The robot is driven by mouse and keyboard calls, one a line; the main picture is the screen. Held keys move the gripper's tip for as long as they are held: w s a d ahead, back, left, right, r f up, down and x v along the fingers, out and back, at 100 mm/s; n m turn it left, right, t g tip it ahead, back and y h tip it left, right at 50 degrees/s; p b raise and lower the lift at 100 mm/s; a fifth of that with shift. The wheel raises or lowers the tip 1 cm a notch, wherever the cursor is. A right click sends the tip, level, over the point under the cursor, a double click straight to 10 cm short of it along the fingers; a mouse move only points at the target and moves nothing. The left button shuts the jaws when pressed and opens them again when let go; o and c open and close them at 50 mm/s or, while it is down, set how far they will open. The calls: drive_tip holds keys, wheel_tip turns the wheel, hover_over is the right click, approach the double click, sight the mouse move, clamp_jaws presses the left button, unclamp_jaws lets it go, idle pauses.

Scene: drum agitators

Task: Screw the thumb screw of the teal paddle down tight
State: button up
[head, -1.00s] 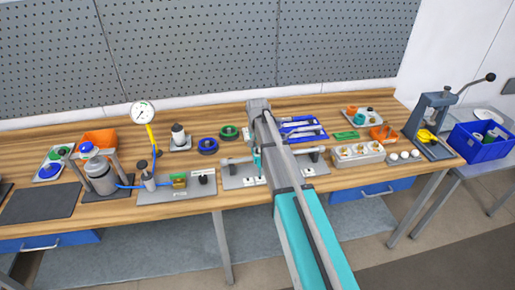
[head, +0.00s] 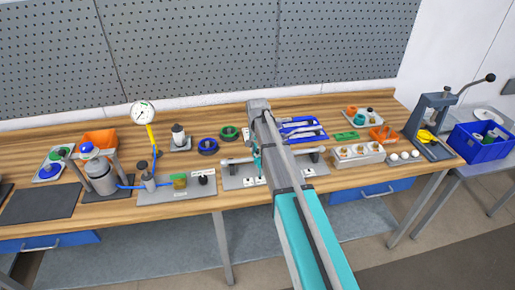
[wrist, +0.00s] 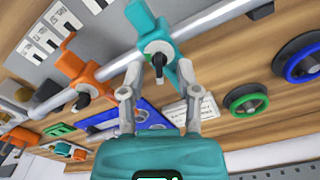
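The teal paddle (wrist: 150,28) sits on a grey shaft (wrist: 112,68) in the wrist view, and its dark thumb screw (wrist: 158,64) points toward my gripper. In the head view a small part of the teal paddle (head: 257,162) shows beside my arm. My gripper (wrist: 159,68) is open, with one finger on each side of the thumb screw. A gap seems to show between the screw and each finger. I cannot tell how deep the screw is seated. In the head view my gripper is hidden behind my arm.
An orange paddle (wrist: 92,72) with its own dark screw is on the same shaft, to the left. A blue tray (wrist: 118,112) lies beyond it. A green ring (wrist: 246,98) and a blue ring (wrist: 302,62) lie to the right on the wooden bench. A dial gauge (head: 143,114) stands farther left.

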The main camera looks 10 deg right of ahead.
drive_tip(key=shift+n, duration=0.5)
